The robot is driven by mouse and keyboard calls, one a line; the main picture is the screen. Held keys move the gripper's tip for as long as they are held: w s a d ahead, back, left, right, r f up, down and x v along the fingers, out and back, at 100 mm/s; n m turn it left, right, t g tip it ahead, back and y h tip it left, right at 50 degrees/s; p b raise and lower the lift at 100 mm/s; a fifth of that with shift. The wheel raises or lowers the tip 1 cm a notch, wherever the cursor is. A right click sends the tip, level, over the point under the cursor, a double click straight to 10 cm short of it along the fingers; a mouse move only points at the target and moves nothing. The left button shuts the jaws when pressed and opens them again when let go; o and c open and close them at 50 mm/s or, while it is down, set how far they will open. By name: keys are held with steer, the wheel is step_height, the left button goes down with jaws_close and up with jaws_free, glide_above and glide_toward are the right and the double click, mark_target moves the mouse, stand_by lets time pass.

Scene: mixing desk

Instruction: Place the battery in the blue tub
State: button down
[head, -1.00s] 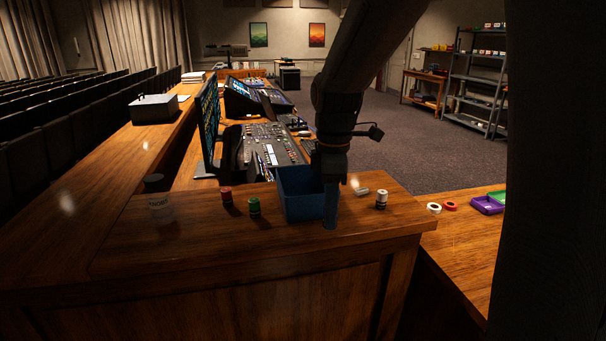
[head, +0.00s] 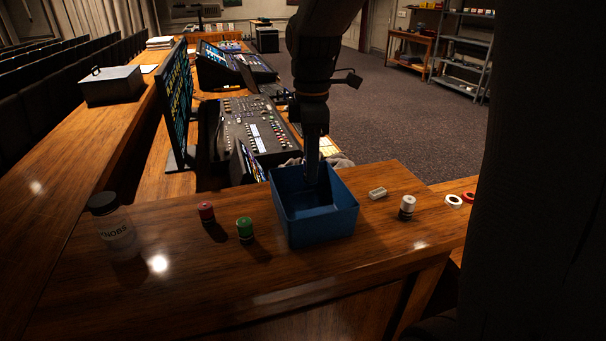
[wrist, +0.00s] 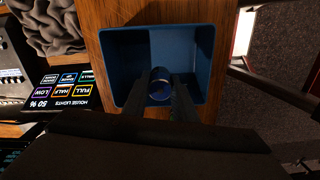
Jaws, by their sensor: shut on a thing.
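The blue tub (head: 322,228) stands open on the wooden desk, right of the middle in the head view. My gripper (head: 312,178) points down over the tub, its fingertips at or just inside the opening. In the wrist view my gripper (wrist: 160,92) is shut on a dark blue cylinder, the battery (wrist: 159,84), seen end-on between the fingers. Behind it the floor of the blue tub (wrist: 190,45) shows bare. In the head view the battery is hard to make out against the dark fingers. I cannot tell whether it touches the tub.
A red-topped knob (head: 206,212), a green-topped knob (head: 245,228) and a clear KNOBS jar (head: 113,228) stand left of the tub. A white block (head: 377,193) and a white-topped knob (head: 407,208) are to its right. The mixing console (head: 252,130) is behind. The front desktop is clear.

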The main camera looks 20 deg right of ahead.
step_height(320, 180, down, 10)
steer(key=p, duration=0.2)
steer(key=shift+w+p, duration=0.1)
steer(key=shift+p, duration=0.2)
steer(key=shift+f, duration=0.1)
steer(key=c, duration=1.4)
jaws_free()
steer(key=shift+c, duration=0.2)
step_height(320, 180, up, 12)
steer(key=b, duration=0.3)
